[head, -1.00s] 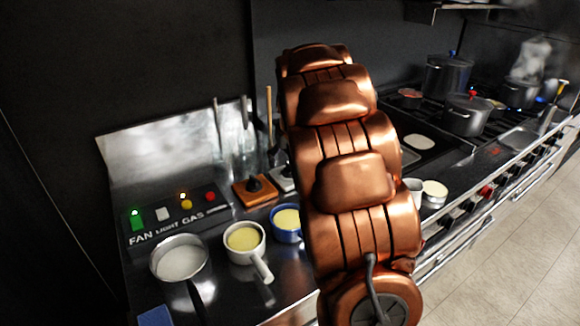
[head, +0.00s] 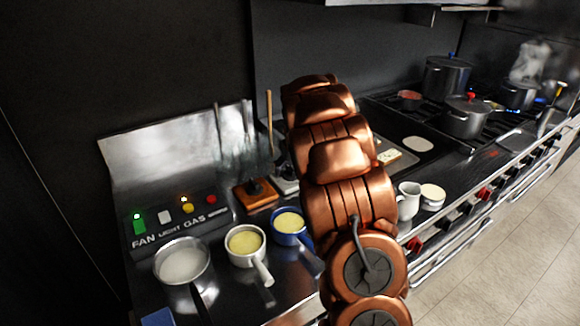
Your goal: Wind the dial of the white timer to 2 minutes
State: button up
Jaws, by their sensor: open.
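A pale, whitish block with a dark knob (head: 287,187), which looks like the white timer, sits on the steel counter just left of my copper arm. The arm covers part of it, and its dial marks are too small to read. Beside it on the left is an orange-brown block of the same kind with a black knob (head: 255,194). My gripper does not show; only my arm's links are visible, so I cannot tell where it is relative to the timer.
On the front counter stand a pan of white liquid (head: 181,265), a white pot (head: 245,246) and a blue pot (head: 290,225). A switch panel (head: 175,222) is behind them. A white jug (head: 408,202) is right of my arm. Pots (head: 466,118) crowd the stove.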

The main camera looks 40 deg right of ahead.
jog(key=shift+w+f, duration=0.15)
jog(key=shift+f, duration=0.25)
jog(key=shift+c, duration=0.4)
jog(key=c, duration=1.1)
jog(key=o, duration=1.2)
jog(key=v, duration=1.2)
jog(key=shift+d, duration=0.1)
